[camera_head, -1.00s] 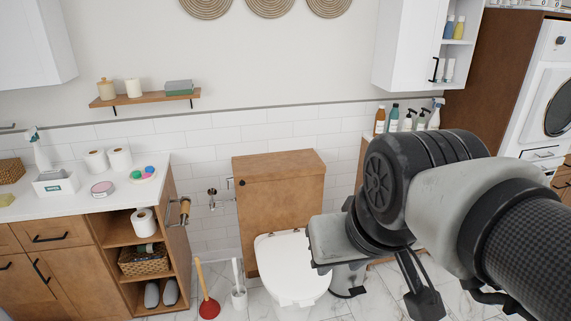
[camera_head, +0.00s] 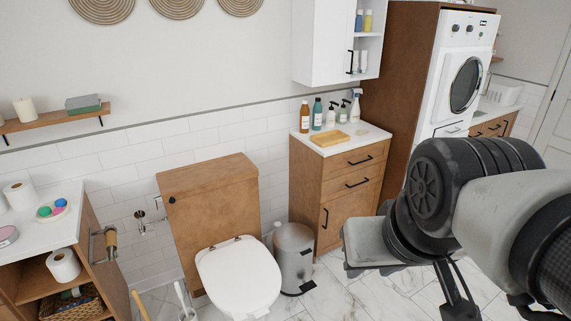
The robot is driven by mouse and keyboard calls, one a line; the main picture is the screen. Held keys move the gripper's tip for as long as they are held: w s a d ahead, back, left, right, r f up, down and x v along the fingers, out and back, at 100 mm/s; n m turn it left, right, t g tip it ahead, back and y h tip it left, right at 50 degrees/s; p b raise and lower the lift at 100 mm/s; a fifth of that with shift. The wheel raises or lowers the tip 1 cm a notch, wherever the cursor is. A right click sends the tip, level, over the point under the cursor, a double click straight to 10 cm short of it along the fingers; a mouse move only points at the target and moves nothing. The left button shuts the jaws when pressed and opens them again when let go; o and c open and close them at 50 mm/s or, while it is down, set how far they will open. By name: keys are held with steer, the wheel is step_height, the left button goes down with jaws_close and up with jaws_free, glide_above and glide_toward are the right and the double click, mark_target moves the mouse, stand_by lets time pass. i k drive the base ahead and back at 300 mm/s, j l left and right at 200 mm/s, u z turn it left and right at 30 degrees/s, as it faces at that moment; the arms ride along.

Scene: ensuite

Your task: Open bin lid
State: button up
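The bin (camera_head: 294,262) is a grey metal pedal bin on the floor between the toilet and the wooden cabinet. Its round lid (camera_head: 293,237) looks shut. A dark pedal shows at its foot. My gripper (camera_head: 458,303) hangs at the lower right of the view, to the right of the bin and apart from it. Its fingers point down and are partly cut off by the lower edge, so I cannot tell how wide they are. I see nothing held in it.
The white toilet (camera_head: 238,279) stands close on the bin's left. The wooden cabinet (camera_head: 340,190) with bottles on top stands behind and right of it. A tall wooden unit with a washing machine (camera_head: 464,85) is further right. Marble floor (camera_head: 345,300) is clear in front of the cabinet.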

mark_target(291, 238)
steer(key=i+l, duration=0.25)
steer(key=i, duration=0.2)
steer(key=i+l+u, duration=0.1)
steer(key=i+l, duration=0.15)
steer(key=i, duration=0.25)
steer(key=i+l, duration=0.25)
steer(key=i, duration=0.2)
steer(key=i+l, duration=0.3)
steer(key=i, duration=0.15)
steer(key=j+u, duration=0.05)
